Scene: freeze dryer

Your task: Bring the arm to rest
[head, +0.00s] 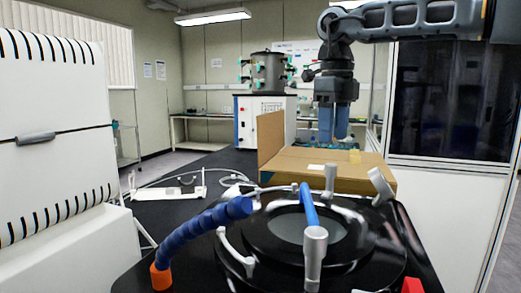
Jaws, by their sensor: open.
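My gripper (334,124) hangs from my dark arm, which reaches in from the upper right. Its blue fingers point down and stand apart, open, with nothing seen between them. In the picture they overlap the top of a brown cardboard box (290,165). I cannot tell how far above or in front of the box they are. The freeze dryer (269,70), a grey cylinder with several green-tipped ports on a white and blue cabinet, stands at the back, left of my gripper.
In front are a black round-ringed apparatus (262,238) and a blue segmented hose (205,228). A white slotted unit (55,130) is at left, a dark-windowed white cabinet (455,100) at right. A white tray-like item (172,192) lies on the black bench. Open air lies left of my arm.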

